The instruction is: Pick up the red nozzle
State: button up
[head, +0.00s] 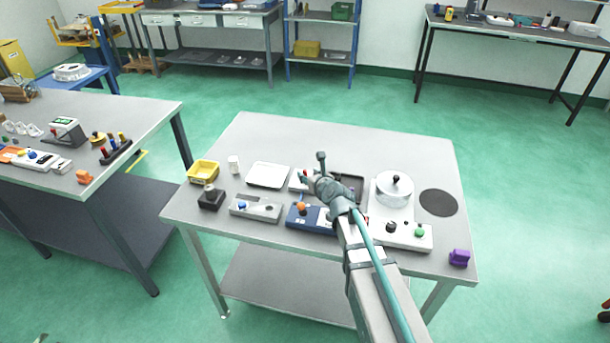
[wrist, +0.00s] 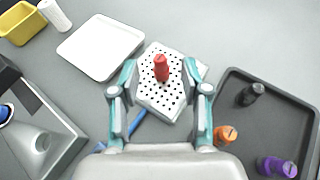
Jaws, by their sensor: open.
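The red nozzle (wrist: 161,67) stands on a white perforated block (wrist: 158,100) in the wrist view. My gripper (wrist: 160,76) is open, with one teal finger to the left of the nozzle and one to the right, and gaps show on both sides. In the head view my gripper (head: 306,177) is over the middle of the table, and my wrist hides much of what lies beneath. The white block (head: 294,184) shows only in part there.
A black tray (wrist: 215,112) on the right holds a black nozzle (wrist: 250,94), an orange nozzle (wrist: 225,135) and a purple nozzle (wrist: 278,167). A white tray (wrist: 100,47), a white cylinder (wrist: 54,15) and a yellow bin (wrist: 20,23) are on the left. The table's back is clear.

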aim_at(305, 171)
jog(key=x, duration=0.4)
jog(key=shift+w+a+p, duration=0.1)
jog(key=shift+w+p, duration=0.05)
jog(key=shift+p, duration=0.25)
grip_shut()
